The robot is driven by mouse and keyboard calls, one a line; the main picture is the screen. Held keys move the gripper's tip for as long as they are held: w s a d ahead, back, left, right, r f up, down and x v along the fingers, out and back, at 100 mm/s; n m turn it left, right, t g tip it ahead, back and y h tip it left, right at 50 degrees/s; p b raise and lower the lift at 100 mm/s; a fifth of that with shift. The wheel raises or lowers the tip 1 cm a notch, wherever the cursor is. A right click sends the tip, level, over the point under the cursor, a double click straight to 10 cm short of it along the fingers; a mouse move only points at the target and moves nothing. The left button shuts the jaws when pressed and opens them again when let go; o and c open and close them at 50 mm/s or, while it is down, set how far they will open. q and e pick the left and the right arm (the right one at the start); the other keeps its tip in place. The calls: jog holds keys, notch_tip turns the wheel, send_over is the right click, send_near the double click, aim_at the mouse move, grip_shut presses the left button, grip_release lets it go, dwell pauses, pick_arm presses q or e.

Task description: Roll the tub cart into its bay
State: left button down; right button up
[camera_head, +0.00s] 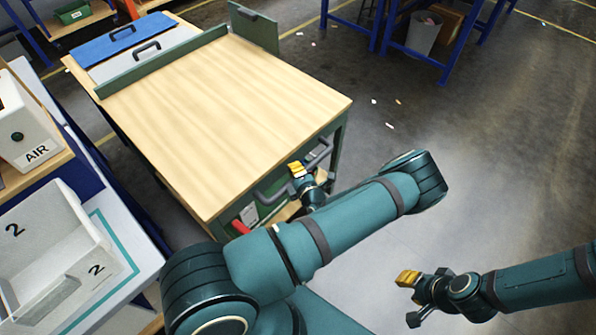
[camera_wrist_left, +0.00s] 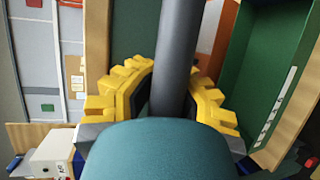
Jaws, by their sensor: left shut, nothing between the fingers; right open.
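A green-fronted unit (camera_head: 232,211) with a white label shows beneath the near edge of the wood-topped bench (camera_head: 210,110). It looks like the tub cart, but most of it is hidden by the bench top and my left arm. A dark grey handle (camera_head: 272,194) stands out from it. In the left wrist view, a dark grey bar (camera_wrist_left: 176,50) runs through the space between the yellow fingers; no firm grip shows. My right gripper (camera_head: 410,297) is open and empty above the floor, lower right. The bay cannot be made out.
A blue-legged table (camera_head: 445,75) with a grey bin (camera_head: 425,32) is at the upper right. The floor (camera_head: 490,150) on the right is open, with small scraps.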

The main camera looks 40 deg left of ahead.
pick_arm(q)
jog(key=shift+w+a+r, duration=0.1)
jog(key=shift+a+r, duration=0.05)
jog(key=shift+r, duration=0.1)
jog(key=c, duration=0.9)
grip_release()
jog(key=shift+o, duration=0.5)
jog(key=shift+f, duration=0.1)
jog(key=v, duration=1.2)
